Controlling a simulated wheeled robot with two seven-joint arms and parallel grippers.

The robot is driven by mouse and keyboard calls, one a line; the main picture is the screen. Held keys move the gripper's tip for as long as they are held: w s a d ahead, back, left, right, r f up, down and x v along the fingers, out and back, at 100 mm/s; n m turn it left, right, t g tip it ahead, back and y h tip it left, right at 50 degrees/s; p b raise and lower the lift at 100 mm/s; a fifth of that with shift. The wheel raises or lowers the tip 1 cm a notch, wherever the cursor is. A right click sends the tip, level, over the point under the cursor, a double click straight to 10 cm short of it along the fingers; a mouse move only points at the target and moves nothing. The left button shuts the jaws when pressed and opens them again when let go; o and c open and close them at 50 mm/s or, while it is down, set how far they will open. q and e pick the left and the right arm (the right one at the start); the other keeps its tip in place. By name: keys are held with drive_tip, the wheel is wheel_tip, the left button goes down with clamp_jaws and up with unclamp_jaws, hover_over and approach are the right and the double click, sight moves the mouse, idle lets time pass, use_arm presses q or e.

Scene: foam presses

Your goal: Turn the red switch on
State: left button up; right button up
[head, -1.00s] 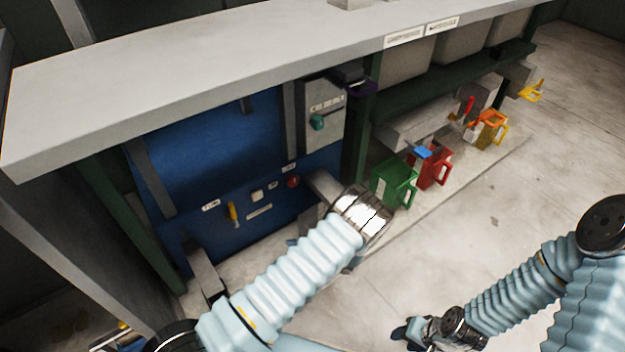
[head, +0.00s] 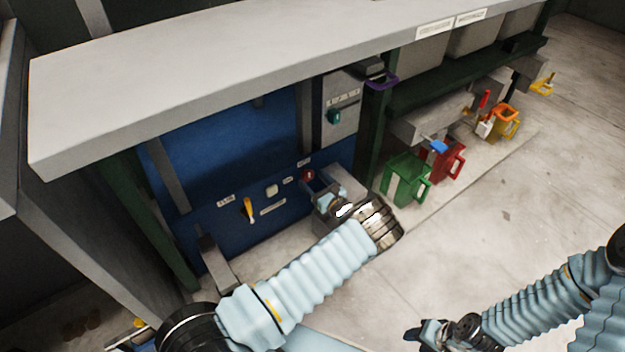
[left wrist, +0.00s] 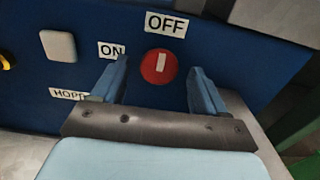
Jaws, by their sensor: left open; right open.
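The red switch (left wrist: 159,67) is a round red knob with a white mark on the blue panel. The mark stands nearly upright, toward the OFF label (left wrist: 166,25). The ON label (left wrist: 112,50) is to its left. In the head view the red switch (head: 308,175) is at the right end of the row of controls. My left gripper (left wrist: 157,85) is open, its blue fingers on either side of the switch in the wrist view; I cannot tell whether they touch it. It also shows in the head view (head: 330,198). My right gripper (head: 412,335) is open and empty, low over the floor.
A yellow lever (head: 248,208) and a white button (head: 272,190) are left of the switch. A grey box with a teal knob (head: 334,116) is above right. A grey shelf (head: 230,85) overhangs the panel. Green (head: 405,182) and red (head: 447,163) jugs stand at right.

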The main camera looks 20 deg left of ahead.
use_arm(q)
drive_tip(key=shift+w+a, duration=0.35)
drive_tip(key=shift+a, duration=0.25)
drive_tip(key=c, duration=1)
